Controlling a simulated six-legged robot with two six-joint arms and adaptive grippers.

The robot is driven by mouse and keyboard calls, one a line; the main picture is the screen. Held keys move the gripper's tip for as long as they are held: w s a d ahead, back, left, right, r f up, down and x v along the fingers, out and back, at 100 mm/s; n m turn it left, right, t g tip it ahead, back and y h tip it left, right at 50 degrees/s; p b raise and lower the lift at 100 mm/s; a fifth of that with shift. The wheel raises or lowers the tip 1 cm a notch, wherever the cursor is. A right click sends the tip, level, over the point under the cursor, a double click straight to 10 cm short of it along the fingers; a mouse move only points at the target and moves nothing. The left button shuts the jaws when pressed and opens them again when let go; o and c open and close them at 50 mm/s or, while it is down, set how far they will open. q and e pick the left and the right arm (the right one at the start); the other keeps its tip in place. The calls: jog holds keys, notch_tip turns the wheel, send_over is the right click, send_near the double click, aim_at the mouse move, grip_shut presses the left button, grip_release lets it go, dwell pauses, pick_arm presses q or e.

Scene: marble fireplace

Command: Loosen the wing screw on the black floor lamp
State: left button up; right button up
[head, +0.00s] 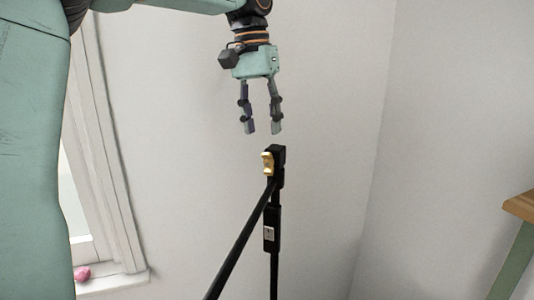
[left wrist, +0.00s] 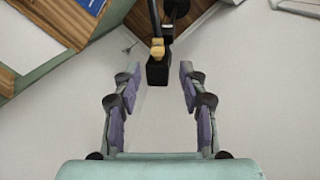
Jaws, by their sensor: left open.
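The black floor lamp (head: 272,225) stands upright in the head view, with a slanting black bar joined near its top. A brass-coloured wing screw (head: 267,163) sits on the left side of its black top joint. My left gripper (head: 263,130) hangs above the joint with its fingers pointing down, open and empty, apart from the lamp. In the left wrist view the wing screw (left wrist: 157,49) and the black joint show just beyond and between the open fingertips of my left gripper (left wrist: 162,75). My right gripper is not in view.
A window frame with a white sill (head: 115,284) is at the left, with a pink object (head: 82,273) on it. A wooden-topped table (head: 520,206) edges in at the right. The pale walls around the lamp top leave free room.

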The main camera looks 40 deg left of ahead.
aim_at(266, 157)
pick_arm(q)
jog(key=shift+s+d+f, duration=0.1)
jog(key=shift+s+d, duration=0.05)
jog(key=shift+s, duration=0.1)
jog(key=f, duration=0.7)
jog(key=shift+w+d, duration=0.35)
jog(key=shift+d, duration=0.05)
jog(key=shift+s+d+f, duration=0.1)
jog(key=shift+s+d, duration=0.2)
jog(key=shift+s, duration=0.15)
jog(key=shift+w+a+f, duration=0.1)
jog(key=shift+w+a, duration=0.1)
jog(key=shift+w, duration=0.25)
jog(key=c, duration=0.4)
jog(key=shift+s, duration=0.15)
grip_shut()
